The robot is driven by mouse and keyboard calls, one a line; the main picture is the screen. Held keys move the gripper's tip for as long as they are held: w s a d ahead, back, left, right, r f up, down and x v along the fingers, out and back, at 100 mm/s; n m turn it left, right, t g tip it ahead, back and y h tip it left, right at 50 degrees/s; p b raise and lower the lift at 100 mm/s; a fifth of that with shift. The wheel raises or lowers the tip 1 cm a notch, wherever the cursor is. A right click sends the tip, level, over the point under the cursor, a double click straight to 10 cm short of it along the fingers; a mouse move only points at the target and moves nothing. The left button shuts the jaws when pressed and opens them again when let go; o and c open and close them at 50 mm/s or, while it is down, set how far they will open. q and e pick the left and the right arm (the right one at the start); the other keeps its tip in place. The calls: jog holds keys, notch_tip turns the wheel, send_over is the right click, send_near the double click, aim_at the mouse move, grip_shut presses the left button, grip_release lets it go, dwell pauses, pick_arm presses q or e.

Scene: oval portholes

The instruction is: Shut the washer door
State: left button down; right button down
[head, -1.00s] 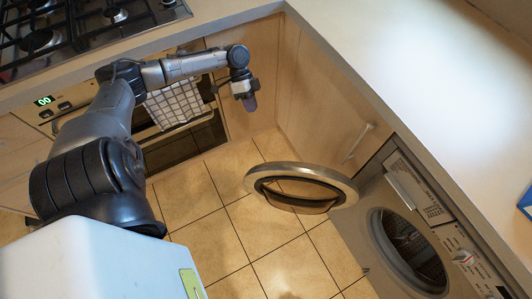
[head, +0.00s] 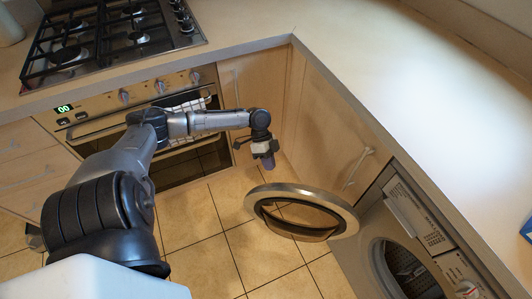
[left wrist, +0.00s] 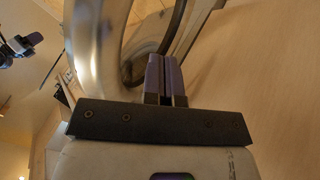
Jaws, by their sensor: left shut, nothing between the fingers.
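The washer (head: 445,262) is at the lower right, under the counter, with its round opening uncovered. Its round door (head: 347,217) stands wide open, a metallic ring around a dark window. My left gripper (head: 268,162) is shut and empty, pointing down just beyond the door's far rim. In the left wrist view, its purple fingers (left wrist: 166,80) are together, and the curved metal door rim (left wrist: 82,45) shows close to them. I cannot tell whether they touch. A dark shape with a purple tip, seemingly my right gripper (left wrist: 22,44), is at the upper left there; its jaws are unclear.
A cabinet door with a bar handle (head: 358,168) is between the corner and the washer. The oven (head: 140,125) with a towel is behind my left arm. The counter edge (head: 345,90) runs above. Tiled floor (head: 235,225) is clear left of the door.

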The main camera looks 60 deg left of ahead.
pick_arm(q)
jog(key=shift+s+d+f, duration=0.2)
jog(key=shift+s+d, duration=0.2)
jog(key=shift+d, duration=0.25)
jog(key=shift+s+d+f, duration=0.15)
jog(key=shift+s+d, duration=0.3)
jog(key=shift+d, duration=0.25)
jog(key=shift+s+d+f, duration=0.2)
jog(key=shift+s+d, duration=0.2)
jog(key=shift+d, duration=0.25)
